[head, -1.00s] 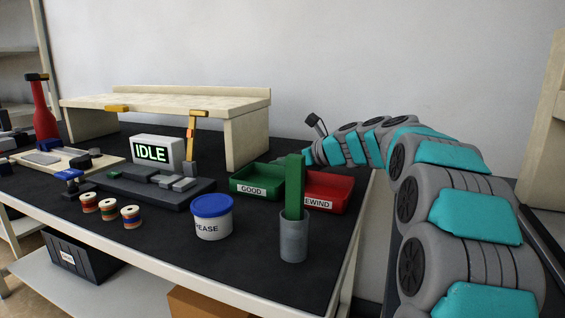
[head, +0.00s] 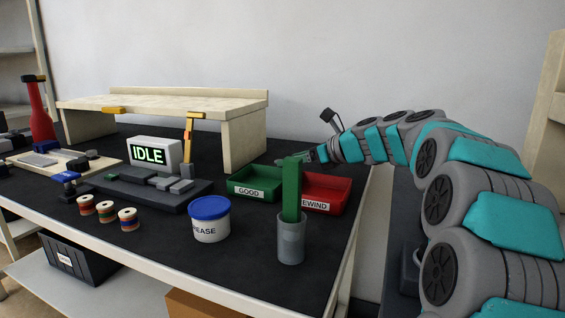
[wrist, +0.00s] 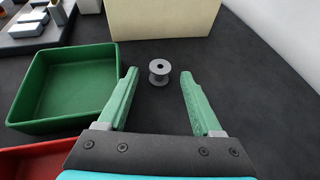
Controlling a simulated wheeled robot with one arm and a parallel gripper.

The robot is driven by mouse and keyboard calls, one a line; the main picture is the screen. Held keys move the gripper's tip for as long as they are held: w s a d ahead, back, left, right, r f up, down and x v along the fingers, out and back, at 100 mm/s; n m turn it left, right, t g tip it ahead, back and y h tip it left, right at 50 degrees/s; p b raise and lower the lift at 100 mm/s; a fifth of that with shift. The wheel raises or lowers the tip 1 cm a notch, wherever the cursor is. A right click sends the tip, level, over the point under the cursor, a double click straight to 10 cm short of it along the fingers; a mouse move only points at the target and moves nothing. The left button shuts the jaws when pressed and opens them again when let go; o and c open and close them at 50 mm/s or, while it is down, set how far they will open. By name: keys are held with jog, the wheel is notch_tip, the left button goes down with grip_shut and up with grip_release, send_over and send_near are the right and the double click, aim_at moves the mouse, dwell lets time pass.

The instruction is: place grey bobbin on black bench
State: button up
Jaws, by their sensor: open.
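A small grey bobbin (wrist: 159,71) stands on the black bench top (wrist: 250,80) in the wrist view. It sits just beyond and between the tips of my gripper's two green fingers (wrist: 157,80). The fingers are spread apart and nothing is between them. In the head view my gripper (head: 306,156) is over the bench behind the red bin, and the grey bobbin cannot be made out there. The black bench top also shows in the head view (head: 150,262).
A green bin (wrist: 66,88) marked GOOD is left of my gripper, with a red bin (head: 327,191) beside it. A pale wooden riser (wrist: 165,18) stands behind the bobbin. A grease tub (head: 210,221) and a grey cup with a green bar (head: 291,240) stand nearer the front.

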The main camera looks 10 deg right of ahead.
jog(key=v, duration=0.7)
jog(key=shift+s, duration=0.1)
